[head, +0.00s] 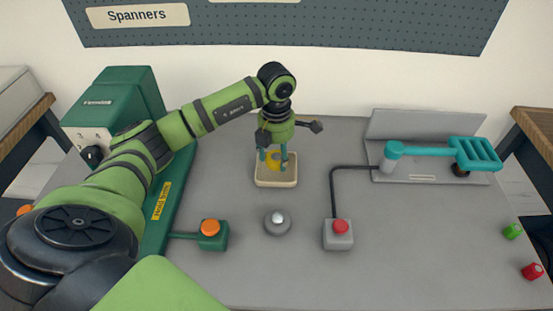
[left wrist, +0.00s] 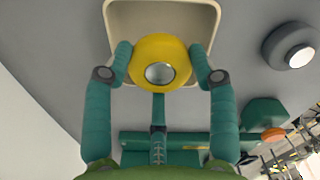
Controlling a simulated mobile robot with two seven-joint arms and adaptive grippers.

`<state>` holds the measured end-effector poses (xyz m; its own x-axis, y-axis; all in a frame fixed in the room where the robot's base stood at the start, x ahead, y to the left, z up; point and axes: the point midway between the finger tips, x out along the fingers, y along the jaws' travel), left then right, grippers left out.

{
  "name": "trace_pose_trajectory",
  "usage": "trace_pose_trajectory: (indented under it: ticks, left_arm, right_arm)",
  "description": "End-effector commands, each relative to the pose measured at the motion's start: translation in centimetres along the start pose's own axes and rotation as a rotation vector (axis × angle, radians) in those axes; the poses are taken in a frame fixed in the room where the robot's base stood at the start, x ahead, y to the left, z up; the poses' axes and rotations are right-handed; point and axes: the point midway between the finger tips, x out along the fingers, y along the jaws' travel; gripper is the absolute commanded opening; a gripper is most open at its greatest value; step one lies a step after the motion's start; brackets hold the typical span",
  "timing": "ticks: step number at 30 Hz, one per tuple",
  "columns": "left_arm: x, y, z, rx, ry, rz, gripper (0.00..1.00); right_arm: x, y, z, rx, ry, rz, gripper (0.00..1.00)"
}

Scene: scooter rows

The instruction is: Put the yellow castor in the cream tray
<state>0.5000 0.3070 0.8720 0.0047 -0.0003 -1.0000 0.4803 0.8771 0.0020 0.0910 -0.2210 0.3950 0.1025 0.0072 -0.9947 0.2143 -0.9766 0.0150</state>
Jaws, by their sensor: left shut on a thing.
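The yellow castor (head: 272,159) is between the fingers of my left gripper (head: 273,160), over the cream tray (head: 275,183) in the head view. In the left wrist view, the castor (left wrist: 160,62) shows a round grey centre, and the fingers of my left gripper (left wrist: 160,65) press on it from both sides. The cream tray (left wrist: 112,20) lies behind it there. I cannot tell whether the castor touches the tray floor. My right gripper is not in view.
A grey round piece with a pale knob (head: 277,222) stands in front of the tray. A green box with an orange button (head: 210,234) and a grey box with a red button (head: 339,234) flank it. A teal-armed device (head: 440,152) stands right.

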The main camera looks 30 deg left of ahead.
Motion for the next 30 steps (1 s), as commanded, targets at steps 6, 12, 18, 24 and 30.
trace_pose_trajectory:
  ticks: [6,12,18,24,30]
  left_arm:
    - [2.7,-0.1,-0.1,0.000,0.001,-0.001,0.21]
    - [2.9,-0.1,0.0,0.000,-0.001,0.000,0.21]
    - [3.2,-0.1,0.0,0.000,0.000,0.000,0.66]
    - [3.1,-0.1,-0.1,0.000,0.000,0.000,0.68]
    - [2.7,-0.1,0.0,0.000,0.000,0.000,0.68]
  right_arm:
    - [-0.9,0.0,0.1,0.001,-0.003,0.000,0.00]
    - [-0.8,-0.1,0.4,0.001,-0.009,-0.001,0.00]
    - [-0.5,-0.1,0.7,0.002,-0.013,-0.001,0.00]
    - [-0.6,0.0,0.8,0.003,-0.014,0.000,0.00]
    - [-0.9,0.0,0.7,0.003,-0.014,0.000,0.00]
